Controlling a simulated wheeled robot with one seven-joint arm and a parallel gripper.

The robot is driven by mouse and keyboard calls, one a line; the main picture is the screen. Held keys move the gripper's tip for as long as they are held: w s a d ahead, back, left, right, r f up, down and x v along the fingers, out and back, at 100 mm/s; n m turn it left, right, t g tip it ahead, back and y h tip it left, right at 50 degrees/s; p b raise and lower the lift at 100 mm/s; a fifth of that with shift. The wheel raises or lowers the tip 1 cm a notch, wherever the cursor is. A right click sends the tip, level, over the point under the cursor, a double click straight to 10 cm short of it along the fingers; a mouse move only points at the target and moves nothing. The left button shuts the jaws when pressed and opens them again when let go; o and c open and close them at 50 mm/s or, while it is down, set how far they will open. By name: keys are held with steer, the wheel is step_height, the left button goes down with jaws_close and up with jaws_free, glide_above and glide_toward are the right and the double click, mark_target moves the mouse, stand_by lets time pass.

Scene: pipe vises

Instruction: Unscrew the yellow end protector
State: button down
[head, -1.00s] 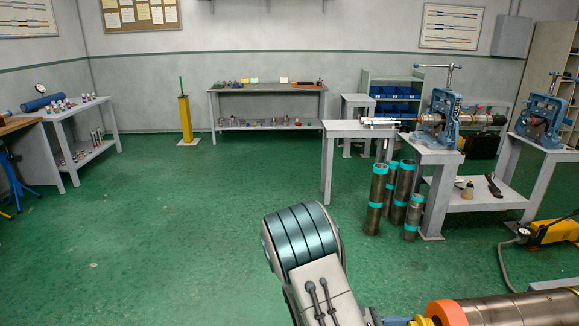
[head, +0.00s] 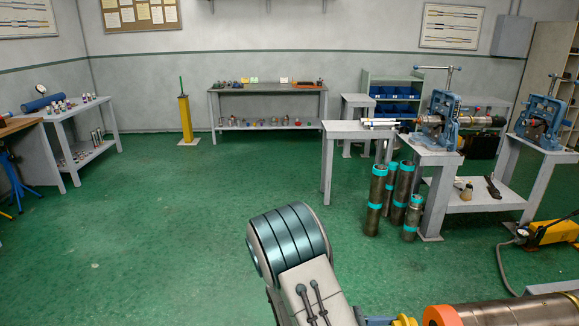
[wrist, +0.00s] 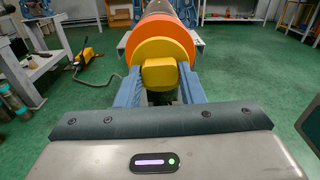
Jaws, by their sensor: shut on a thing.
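The yellow end protector (wrist: 146,48) is a round disc with a blocky grip at the end of a pipe, in front of an orange ring (wrist: 183,34). My gripper (wrist: 160,84) has a blue finger on each side of the yellow grip and is shut on it. In the head view the yellow protector (head: 404,321) shows only partly at the bottom edge, left of the orange ring (head: 441,316). I cannot tell how far its thread is engaged. The metal pipe (head: 508,311) runs off to the right.
A yellow pump (head: 552,233) with a hose lies on the floor at right. Blue vises (head: 438,122) stand on grey benches beyond, with upright pipes (head: 376,200) beside them. The green floor (head: 150,240) at left is clear.

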mark_target(404, 322)
steer(key=shift+a+r+p, duration=0.95)
steer(key=shift+a+r, duration=0.3)
steer(key=shift+r, duration=0.05)
steer(key=r+y+p, duration=0.1)
steer(key=p, duration=0.1)
steer(key=shift+y+p, duration=0.3)
steer(key=shift+y, duration=0.1)
steer(key=shift+f+g+y+p, duration=0.1)
steer(key=shift+f+y+p, duration=0.1)
steer(key=shift+y+p, duration=1.85)
steer(key=shift+f+g+y+p, duration=0.15)
steer(key=shift+y+p, duration=1.15)
steer(key=shift+y, duration=1.45)
steer(key=shift+f+g+y+p, duration=0.1)
steer(key=shift+f+y+p, duration=0.1)
steer(key=shift+y+p, duration=1.85)
